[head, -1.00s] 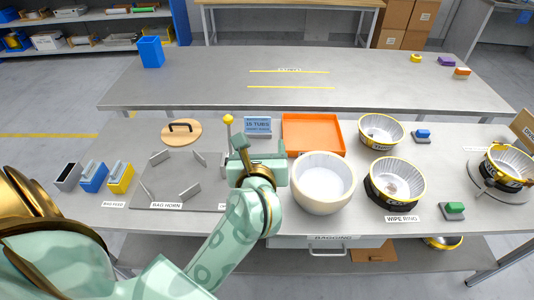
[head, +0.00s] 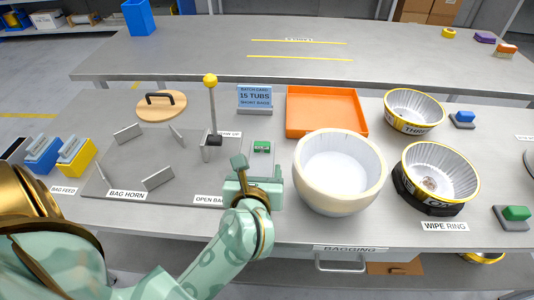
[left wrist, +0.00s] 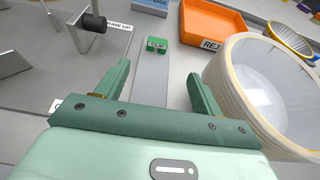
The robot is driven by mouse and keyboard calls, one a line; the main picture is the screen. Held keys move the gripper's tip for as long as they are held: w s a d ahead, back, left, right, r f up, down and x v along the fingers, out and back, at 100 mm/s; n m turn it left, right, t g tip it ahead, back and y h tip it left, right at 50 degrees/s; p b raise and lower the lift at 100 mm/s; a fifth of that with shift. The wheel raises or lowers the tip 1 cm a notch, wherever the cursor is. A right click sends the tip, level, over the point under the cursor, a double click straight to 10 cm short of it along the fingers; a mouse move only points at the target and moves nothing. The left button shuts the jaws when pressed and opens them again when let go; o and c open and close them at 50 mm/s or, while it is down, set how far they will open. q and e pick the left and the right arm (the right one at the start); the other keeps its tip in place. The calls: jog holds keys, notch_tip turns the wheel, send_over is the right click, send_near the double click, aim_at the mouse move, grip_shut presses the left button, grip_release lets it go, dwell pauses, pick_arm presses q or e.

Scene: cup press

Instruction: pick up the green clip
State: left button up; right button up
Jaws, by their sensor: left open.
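The green clip (head: 262,147) is a small block lying on a light grey strip on the bench, left of the white tub. It also shows in the left wrist view (left wrist: 157,46), beyond the fingertips and roughly between their lines. My left gripper (head: 259,168) is open and empty, on the near side of the clip and apart from it. In the left wrist view its two green fingers (left wrist: 158,80) are spread wide with nothing between them but the strip and bench. My right gripper is not in view.
The large white tub (head: 340,172) stands close to the right of my left gripper. An orange tray (head: 326,131) lies behind the clip. A post with a yellow ball (head: 210,82) rises to the left. Ringed bowls, including the wipe ring bowl (head: 438,177), stand farther right.

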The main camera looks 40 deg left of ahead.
pick_arm(q)
jog(key=b, duration=0.3)
send_near(262, 146)
jog(key=x, duration=0.5)
jog(key=shift+w+f, duration=0.1)
jog(key=shift+w, duration=0.05)
jog(key=b+x, duration=0.2)
jog(key=x, duration=0.1)
jog(key=shift+a+f, duration=0.1)
jog(key=shift+f, duration=0.25)
jog(key=shift+b+x, duration=0.5)
jog(key=shift+x, duration=0.45)
jog(key=shift+w+r, duration=0.15)
jog(key=shift+r, duration=0.1)
jog(key=c, duration=1)
jog(key=shift+c, duration=0.2)
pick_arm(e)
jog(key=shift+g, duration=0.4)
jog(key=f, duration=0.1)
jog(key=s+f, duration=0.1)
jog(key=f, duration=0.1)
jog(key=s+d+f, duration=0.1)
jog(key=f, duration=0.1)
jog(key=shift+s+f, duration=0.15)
pick_arm(q)
jog(key=shift+r, duration=0.1)
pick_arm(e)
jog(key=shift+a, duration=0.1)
